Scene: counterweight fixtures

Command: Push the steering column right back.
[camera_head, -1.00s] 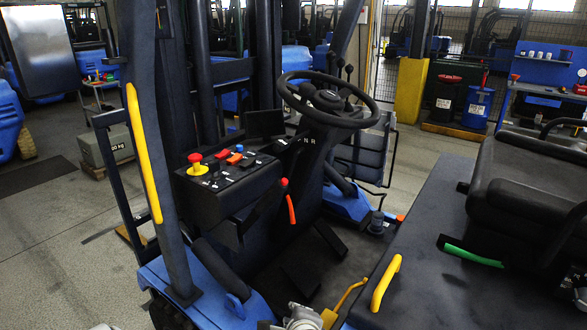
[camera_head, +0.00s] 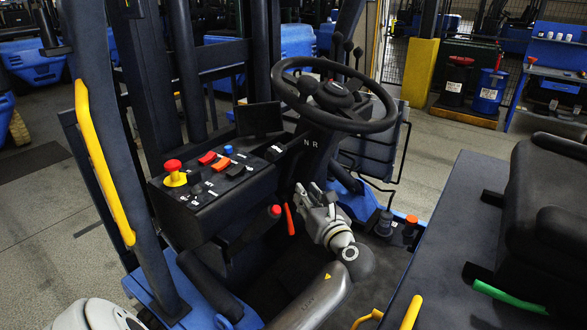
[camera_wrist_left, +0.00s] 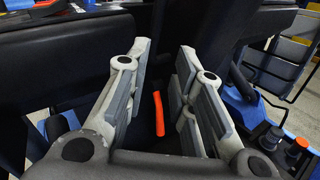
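The steering wheel (camera_head: 337,93) sits on top of the dark steering column (camera_head: 311,150), which is marked N R and slopes down to the cab floor. An orange lever (camera_head: 289,219) hangs low beside the column. My left gripper (camera_head: 313,188) is in front of the lower column, which it partly hides, below the wheel. In the left wrist view its two fingers stand wide apart with nothing between the pads. The orange lever (camera_wrist_left: 158,113) shows in the gap beyond them, apart from the fingers. My right gripper is in neither view.
A control console (camera_head: 215,188) with a red mushroom button (camera_head: 173,168) stands left of the column. A red-knobbed lever (camera_head: 274,211) is close by. The black seat (camera_head: 540,220) is at the right, and a yellow grab handle (camera_head: 103,160) is on the left post.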

